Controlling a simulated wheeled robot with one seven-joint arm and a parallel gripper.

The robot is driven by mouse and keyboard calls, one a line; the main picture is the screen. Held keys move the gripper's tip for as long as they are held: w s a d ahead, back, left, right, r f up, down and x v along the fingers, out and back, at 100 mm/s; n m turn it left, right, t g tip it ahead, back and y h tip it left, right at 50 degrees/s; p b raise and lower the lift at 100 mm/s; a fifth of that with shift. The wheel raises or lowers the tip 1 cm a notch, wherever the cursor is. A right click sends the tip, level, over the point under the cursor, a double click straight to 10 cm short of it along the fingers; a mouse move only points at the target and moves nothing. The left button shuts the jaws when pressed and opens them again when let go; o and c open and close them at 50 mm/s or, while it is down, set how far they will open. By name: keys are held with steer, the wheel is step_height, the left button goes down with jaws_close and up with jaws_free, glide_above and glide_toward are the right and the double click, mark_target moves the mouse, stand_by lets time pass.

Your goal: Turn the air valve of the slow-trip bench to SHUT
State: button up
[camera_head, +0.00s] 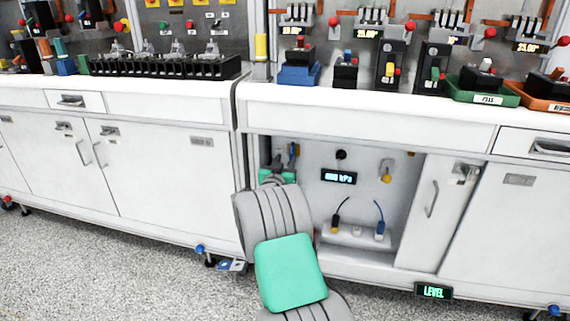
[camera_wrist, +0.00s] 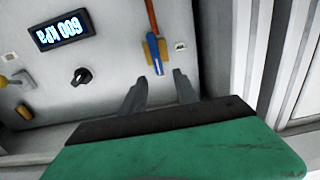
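The blue-handled valve (camera_wrist: 155,53), seemingly the air valve, is on the back panel inside the open cabinet bay. It has a yellow part behind it, and its handle lies roughly in line with an orange pipe (camera_wrist: 151,12). In the head view the blue handle (camera_head: 292,150) shows at the bay's left side, partly hidden. My gripper (camera_wrist: 159,88) is open and empty, its fingertips just short of the valve and apart from it. In the head view my gripper (camera_head: 277,170) is mostly hidden behind my arm.
A pressure display (camera_wrist: 61,29) reads 600 kPa, with a black knob (camera_wrist: 82,77) beside it. A yellow-handled fitting (camera_head: 386,172) is farther right in the bay. The bay's right edge meets a cabinet door (camera_head: 432,210); the worktop (camera_head: 380,102) overhangs above.

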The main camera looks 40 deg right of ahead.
mark_target(291, 149)
steer(key=b+x, duration=0.1)
steer(key=x, duration=0.5)
steer(key=shift+s+d, duration=0.15)
steer(key=shift+d, duration=0.15)
steer(key=shift+w+d+r, duration=0.1)
steer(key=shift+w+d, duration=0.2)
steer(key=shift+w, duration=0.05)
jaws_close()
